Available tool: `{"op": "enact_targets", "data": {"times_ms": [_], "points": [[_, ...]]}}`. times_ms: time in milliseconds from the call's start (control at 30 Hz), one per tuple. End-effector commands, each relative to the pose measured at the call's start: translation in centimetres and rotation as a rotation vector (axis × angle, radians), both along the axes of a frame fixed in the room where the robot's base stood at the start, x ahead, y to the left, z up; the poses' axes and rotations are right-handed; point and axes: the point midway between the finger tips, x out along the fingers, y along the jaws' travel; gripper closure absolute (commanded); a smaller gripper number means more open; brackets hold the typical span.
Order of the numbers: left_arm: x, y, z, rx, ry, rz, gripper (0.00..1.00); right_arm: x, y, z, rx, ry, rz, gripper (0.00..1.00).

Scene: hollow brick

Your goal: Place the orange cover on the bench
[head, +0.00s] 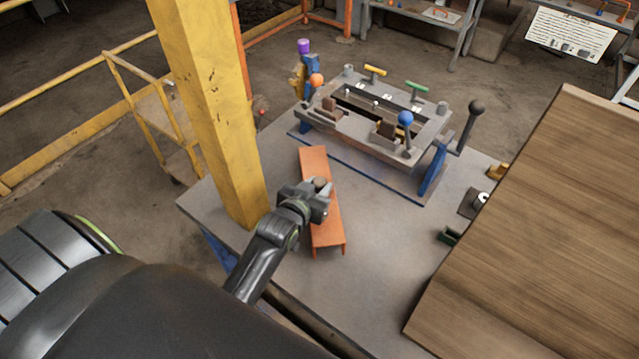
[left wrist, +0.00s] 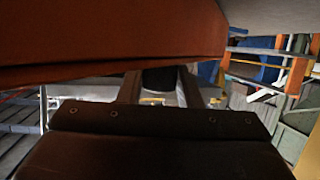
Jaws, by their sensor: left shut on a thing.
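The orange cover (head: 325,235) is a long narrow plate with folded edges. In the head view it is at the left part of the grey bench (head: 375,270), in front of the machine. My left gripper (head: 320,188) is at the cover's middle and shut on it, hiding part of it. In the left wrist view the cover (left wrist: 100,35) fills the upper left, and the gripper fingers (left wrist: 160,85) reach towards a dark round part. I cannot tell whether the cover touches the bench. My right gripper is not in view.
A machine (head: 375,125) with ball-topped levers stands at the back of the bench. A yellow post (head: 210,100) rises close left of the cover. A wooden board (head: 540,210) covers the right side. The bench front middle is clear.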

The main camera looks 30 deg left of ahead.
Motion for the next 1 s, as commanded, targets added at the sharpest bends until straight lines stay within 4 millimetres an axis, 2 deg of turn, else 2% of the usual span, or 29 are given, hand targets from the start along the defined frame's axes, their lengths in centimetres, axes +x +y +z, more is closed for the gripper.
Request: {"op": "enact_targets", "data": {"times_ms": [67, 200, 567, 600, 700, 733, 1000], "points": [[1.5, 0.1, 0.4, 0.002, -0.004, -0.002, 0.96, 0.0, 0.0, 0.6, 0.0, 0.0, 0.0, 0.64], [1.2, 0.1, -0.9, 0.0, 0.001, 0.0, 0.96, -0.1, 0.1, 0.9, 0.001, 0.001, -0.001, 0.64], [1.2, 0.0, -1.3, 0.0, -0.001, 0.0, 0.96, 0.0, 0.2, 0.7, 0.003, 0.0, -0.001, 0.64], [1.1, 0.1, -1.3, 0.0, 0.0, 0.0, 0.63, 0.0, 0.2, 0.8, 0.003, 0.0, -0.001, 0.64], [1.1, 0.1, -1.3, 0.0, 0.0, 0.0, 0.5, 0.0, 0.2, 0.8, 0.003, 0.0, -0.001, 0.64], [1.1, 0.1, -1.3, 0.0, 0.0, 0.0, 0.46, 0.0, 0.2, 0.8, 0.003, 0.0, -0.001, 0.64], [1.1, 0.1, -1.2, 0.0, 0.0, 0.0, 0.46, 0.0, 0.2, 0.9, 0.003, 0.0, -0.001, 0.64]]}}
